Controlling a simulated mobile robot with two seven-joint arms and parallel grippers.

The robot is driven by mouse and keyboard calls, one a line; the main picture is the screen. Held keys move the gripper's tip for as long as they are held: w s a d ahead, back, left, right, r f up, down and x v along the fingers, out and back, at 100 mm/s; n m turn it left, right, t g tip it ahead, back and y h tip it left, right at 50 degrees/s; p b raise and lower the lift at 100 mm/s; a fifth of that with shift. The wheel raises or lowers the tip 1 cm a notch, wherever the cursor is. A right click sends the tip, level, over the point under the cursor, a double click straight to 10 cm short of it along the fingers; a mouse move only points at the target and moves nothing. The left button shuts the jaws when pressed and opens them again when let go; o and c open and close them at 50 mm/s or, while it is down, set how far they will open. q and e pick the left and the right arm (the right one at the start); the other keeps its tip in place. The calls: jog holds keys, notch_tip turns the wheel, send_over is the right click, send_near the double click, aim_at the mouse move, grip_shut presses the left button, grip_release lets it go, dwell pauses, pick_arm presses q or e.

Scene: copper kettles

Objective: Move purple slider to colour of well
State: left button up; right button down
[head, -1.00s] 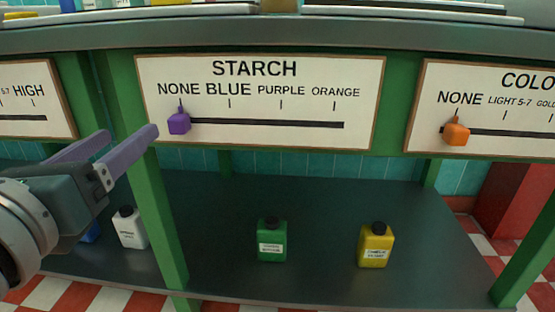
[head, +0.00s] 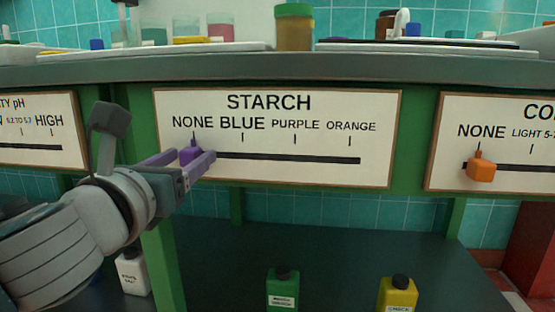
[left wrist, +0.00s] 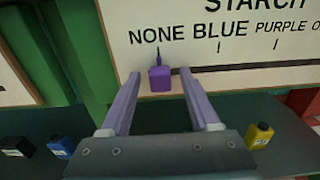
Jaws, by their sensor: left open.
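The purple slider (head: 190,153) sits at the left end of its dark track (head: 290,158), under NONE on the white STARCH board (head: 380,110). Its pointer sticks up toward NONE. My left gripper (head: 192,157) is open, with its two purple fingers on either side of the slider. In the left wrist view the slider (left wrist: 160,79) shows between the open fingertips (left wrist: 162,78), with a gap to each finger. No well is identifiable in these frames. My right gripper is not in view.
An orange slider (head: 481,169) sits on the board to the right. On the counter above stand a jar (head: 294,27) and trays. Green (head: 283,288) and yellow (head: 398,294) bottles stand on the shelf below. The track right of the purple slider is clear.

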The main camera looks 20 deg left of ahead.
pick_arm(q)
jog(key=shift+w, duration=0.1)
grip_shut()
dwell(0.5)
dwell(0.9)
